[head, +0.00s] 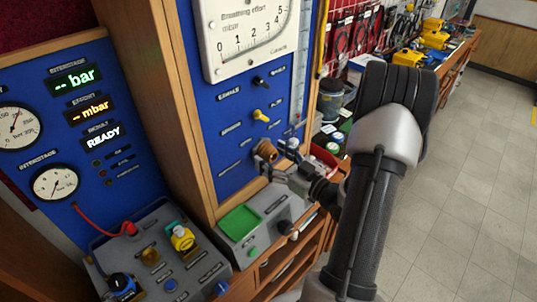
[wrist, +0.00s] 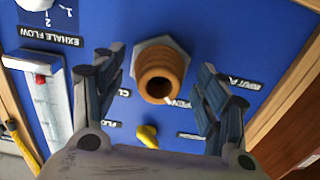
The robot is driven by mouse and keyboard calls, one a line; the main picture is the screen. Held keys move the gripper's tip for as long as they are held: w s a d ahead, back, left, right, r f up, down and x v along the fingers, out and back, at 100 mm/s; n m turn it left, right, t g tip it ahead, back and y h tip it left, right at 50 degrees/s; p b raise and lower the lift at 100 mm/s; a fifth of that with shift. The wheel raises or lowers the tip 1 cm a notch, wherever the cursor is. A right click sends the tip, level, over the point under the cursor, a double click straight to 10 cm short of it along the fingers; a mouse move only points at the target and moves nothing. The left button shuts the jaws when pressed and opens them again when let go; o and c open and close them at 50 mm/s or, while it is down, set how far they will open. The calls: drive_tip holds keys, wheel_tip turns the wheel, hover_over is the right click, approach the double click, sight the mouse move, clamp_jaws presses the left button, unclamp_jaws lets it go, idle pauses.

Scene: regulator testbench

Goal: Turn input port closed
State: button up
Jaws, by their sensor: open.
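The input port is an orange-brown, hollow round fitting (wrist: 160,78) on a grey hex collar, mounted on the blue panel (wrist: 225,30). It faces the camera in the wrist view. In the head view the port (head: 266,150) shows just left of my fingers. My gripper (head: 281,163) is open in front of the panel. In the wrist view one finger is on each side of the port, with gaps visible between them and it. The "OPEN" label and part of the "CL..." label show beside the port; the fingers and port hide some lettering.
A yellow knob (head: 261,115) and a black knob (head: 260,82) sit above the port in the head view. A grey box with a green pad (head: 239,222) is below. A control box with a yellow regulator (head: 182,238) stands left. Open floor lies right.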

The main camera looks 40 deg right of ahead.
drive_tip(key=shift+w+a, duration=0.1)
drive_tip(key=shift+w, duration=0.9)
drive_tip(key=c, duration=1)
